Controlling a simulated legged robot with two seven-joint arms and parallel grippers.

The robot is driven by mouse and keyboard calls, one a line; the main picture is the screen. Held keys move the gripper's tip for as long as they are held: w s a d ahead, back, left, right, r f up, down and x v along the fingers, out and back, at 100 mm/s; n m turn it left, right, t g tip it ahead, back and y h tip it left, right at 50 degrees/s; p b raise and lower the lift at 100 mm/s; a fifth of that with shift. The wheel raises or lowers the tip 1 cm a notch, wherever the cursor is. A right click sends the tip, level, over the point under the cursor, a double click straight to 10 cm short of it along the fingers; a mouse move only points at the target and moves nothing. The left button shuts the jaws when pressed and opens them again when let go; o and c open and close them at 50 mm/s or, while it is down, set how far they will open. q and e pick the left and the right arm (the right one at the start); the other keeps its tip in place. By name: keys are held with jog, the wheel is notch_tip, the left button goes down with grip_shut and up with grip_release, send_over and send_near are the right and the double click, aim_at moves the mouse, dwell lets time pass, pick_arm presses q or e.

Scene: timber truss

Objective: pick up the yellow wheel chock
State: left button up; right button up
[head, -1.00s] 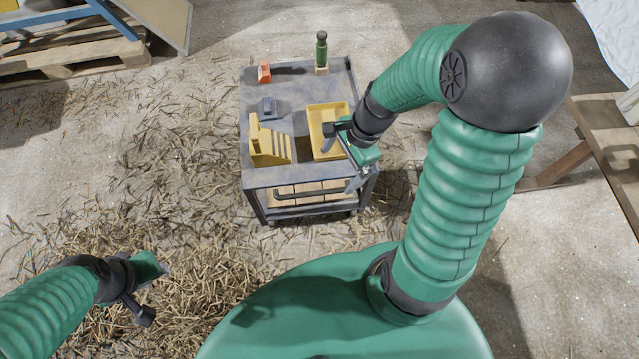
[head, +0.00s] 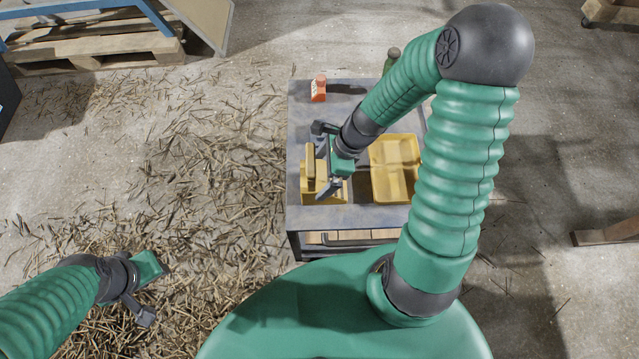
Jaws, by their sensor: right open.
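The yellow wheel chock (head: 309,177) stands on the grey cart top near its front left corner. My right gripper (head: 324,160) is open and right over the chock, its fingers and hand covering the chock's right part. I cannot tell whether the fingers touch it. My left gripper (head: 148,288) hangs over the straw-strewn floor at the lower left, away from the cart; its finger opening cannot be made out.
A yellow tray (head: 396,168) lies on the cart (head: 360,216) right of the chock. An orange-red object (head: 318,88) and a green bottle (head: 391,58), partly hidden by my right arm, stand at the back. A wooden pallet (head: 95,48) lies at the upper left.

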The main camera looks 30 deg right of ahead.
jog(key=shift+x, duration=1.25)
pick_arm(q)
jog(key=shift+f, duration=0.65)
pick_arm(e)
jog(key=shift+r, duration=0.15)
jog(key=shift+d, duration=0.1)
jog(key=shift+c, duration=0.3)
